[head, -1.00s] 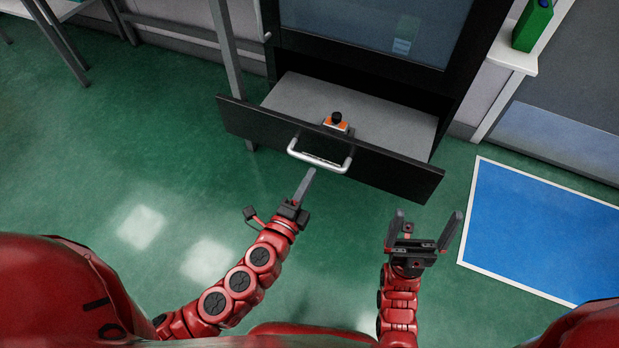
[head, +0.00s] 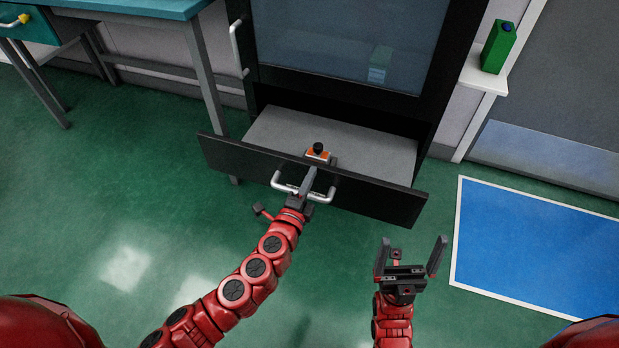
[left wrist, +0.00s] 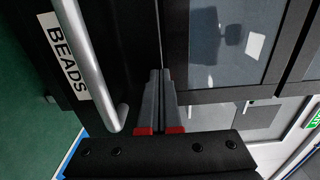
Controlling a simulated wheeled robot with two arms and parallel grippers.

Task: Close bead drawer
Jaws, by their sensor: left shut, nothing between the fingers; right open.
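The bead drawer (head: 375,193) is a wide black-fronted drawer at the bottom of a dark cabinet. It is pulled out, showing its grey inside (head: 365,145). A silver bar handle (head: 326,199) is on its front. In the left wrist view the front carries a white "BEADS" label (left wrist: 64,58) beside the handle (left wrist: 92,65). My left gripper (head: 311,174) is shut and empty, its fingers overlapping the drawer front at the handle in the head view; I cannot tell whether they touch. My right gripper (head: 410,240) is open and empty, in front of the drawer, lower right.
A teal table (head: 125,9) stands at left, a green carton (head: 497,48) on a white ledge at right. A blue floor mat (head: 540,245) lies right. Green floor in front is clear.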

